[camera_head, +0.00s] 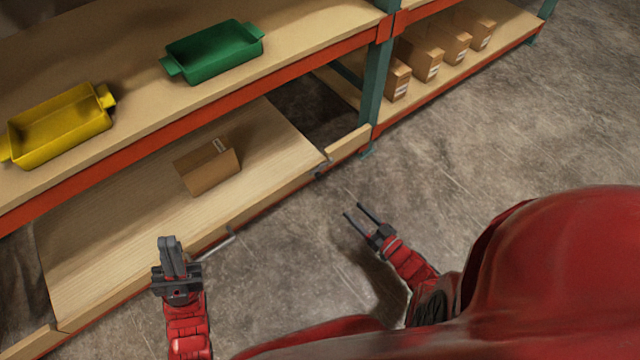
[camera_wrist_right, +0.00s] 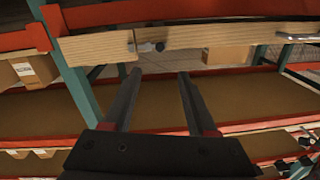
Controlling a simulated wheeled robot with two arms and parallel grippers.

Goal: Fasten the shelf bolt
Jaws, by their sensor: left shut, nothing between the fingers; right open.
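The shelf bolt (camera_head: 321,169), a small dark metal piece, sits at the front edge of the lower shelf panel (camera_head: 100,250), by the joint with a short wooden board (camera_head: 347,144). In the right wrist view the bolt (camera_wrist_right: 150,46) lies across or beside a seam in the wooden edge; I cannot tell whether it is engaged. My right gripper (camera_head: 355,209) is open and empty, in front of the bolt and apart from it. Its fingers (camera_wrist_right: 160,73) point toward the bolt. My left gripper (camera_head: 168,240) is shut and empty, near the panel's front edge.
A grey metal handle (camera_head: 217,243) is on the panel's front edge. A cardboard box (camera_head: 208,168) stands on the panel. Yellow (camera_head: 60,127) and green (camera_head: 214,53) bins sit on the upper shelf. A green post (camera_head: 376,85) rises right of the bolt. The floor (camera_head: 480,130) at right is clear.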

